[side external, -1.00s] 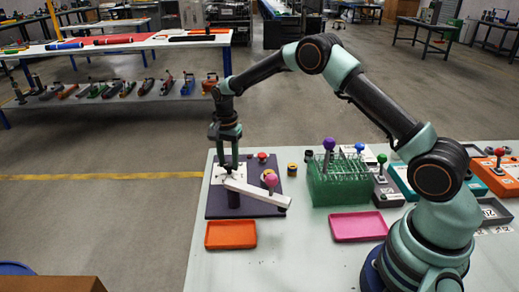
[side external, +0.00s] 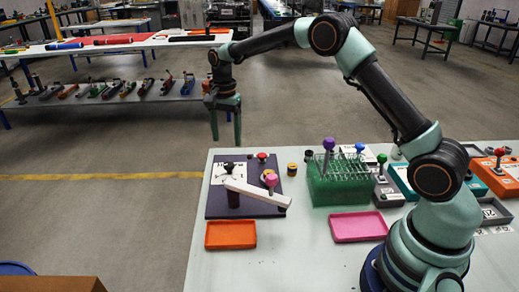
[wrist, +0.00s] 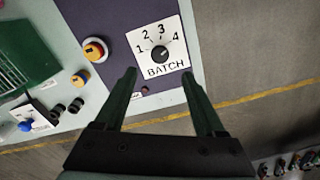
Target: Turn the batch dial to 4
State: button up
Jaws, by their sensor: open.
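The batch dial is a black round knob (wrist: 159,53) on a white plate (wrist: 170,63) marked 1, 2, 3, 4 and BATCH. A small light mark on the knob seems to face the 4 side, but it is too small to be sure. In the side external view the knob (side external: 229,167) sits at the back left of the dark purple panel. My gripper (side external: 225,141) is raised above and behind the panel, apart from the dial. In the wrist view its fingers (wrist: 159,73) are spread and empty, with the dial beyond them.
A white lever arm (side external: 257,194) with a pink knob lies across the panel. A red button (side external: 262,157) and yellow-ringed parts are nearby. An orange tray (side external: 230,236), a pink tray (side external: 358,227) and a green tube rack (side external: 338,184) stand around. Air around my gripper is clear.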

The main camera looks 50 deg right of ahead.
jog(key=shift+r, duration=1.65)
jog(key=s+a+r+n+t, duration=0.1)
jog(key=s+r+n+t, duration=0.2)
jog(key=s+r+n, duration=0.65)
jog(key=s+n+t, duration=0.2)
jog(key=s+n, duration=0.2)
jog(key=s, duration=1.1)
jog(key=shift+s+a+t, duration=0.3)
